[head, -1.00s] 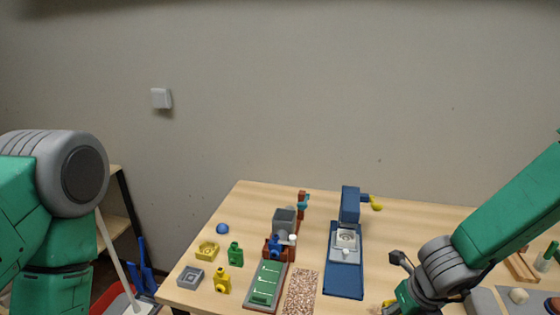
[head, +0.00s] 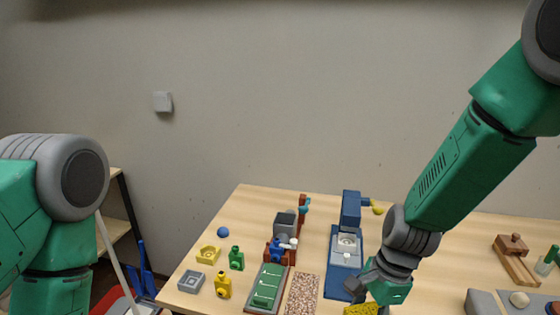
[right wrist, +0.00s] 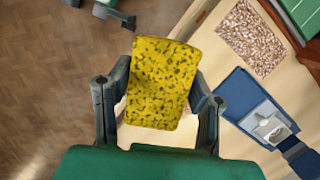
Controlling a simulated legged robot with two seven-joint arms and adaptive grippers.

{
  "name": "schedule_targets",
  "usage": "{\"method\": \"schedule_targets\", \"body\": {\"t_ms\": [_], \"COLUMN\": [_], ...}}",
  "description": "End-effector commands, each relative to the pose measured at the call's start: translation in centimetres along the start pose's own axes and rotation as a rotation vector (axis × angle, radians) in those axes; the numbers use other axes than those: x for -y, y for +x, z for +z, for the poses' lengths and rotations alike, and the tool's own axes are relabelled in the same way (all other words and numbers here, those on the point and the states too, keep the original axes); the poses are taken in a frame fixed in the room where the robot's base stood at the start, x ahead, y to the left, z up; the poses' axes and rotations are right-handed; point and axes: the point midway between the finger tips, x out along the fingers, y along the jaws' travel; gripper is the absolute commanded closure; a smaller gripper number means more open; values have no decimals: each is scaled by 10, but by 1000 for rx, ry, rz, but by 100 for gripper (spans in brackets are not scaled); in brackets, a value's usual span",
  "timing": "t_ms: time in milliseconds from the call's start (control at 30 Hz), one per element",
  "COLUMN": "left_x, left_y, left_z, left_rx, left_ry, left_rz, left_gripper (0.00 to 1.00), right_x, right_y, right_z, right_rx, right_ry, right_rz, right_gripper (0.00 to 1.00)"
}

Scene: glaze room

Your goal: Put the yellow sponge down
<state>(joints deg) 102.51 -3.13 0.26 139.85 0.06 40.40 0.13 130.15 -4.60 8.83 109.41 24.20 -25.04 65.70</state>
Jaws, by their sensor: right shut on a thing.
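The yellow sponge (right wrist: 163,82) with dark speckles is held between the two fingers of my right gripper (right wrist: 161,88) in the right wrist view. In the head view only a strip of the sponge (head: 360,309) shows at the bottom edge, below my right gripper (head: 376,292). In the right wrist view the sponge overlaps the table's front edge, with floor to its left; its height above the table is hard to judge. A green and dark grey part at the top left, probably my left gripper (right wrist: 102,10), is cut off by the frame.
A speckled mat (head: 301,294) lies on the table (head: 400,206), between a green panel (head: 266,287) and a blue stand (head: 345,270). Small yellow, green and grey pieces stand at the left. A grey block (head: 483,303) and wooden piece (head: 516,262) are at the right.

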Motion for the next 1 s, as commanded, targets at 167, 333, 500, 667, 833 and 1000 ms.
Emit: {"method": "schedule_targets", "body": {"t_ms": [167, 333, 500, 667, 833, 1000], "left_x": [0, 0, 0, 0, 0, 0], "left_y": [0, 0, 0, 8, 30, 58], "left_z": [0, 0, 0, 0, 2, 3], "left_rx": [0, 0, 0, -1, 0, 0], "left_ry": [0, 0, 0, 0, 0, 0], "left_rz": [0, 0, 0, 0, 0, 0], "left_gripper": [100, 100, 100, 100, 100, 100], "right_x": [-28, -50, -62, -68, -66, -66], "right_y": [-5, -14, -25, -24, -3, 24], "right_z": [-2, -19, -38, -52, -56, -63], "right_rx": [-17, -33, -43, -48, -48, -48], "right_ry": [-532, -935, -1204, -1349, -1343, -1341], "right_rz": [132, 231, 297, 334, 333, 332], "right_gripper": [96, 96, 96, 96, 96, 96]}}
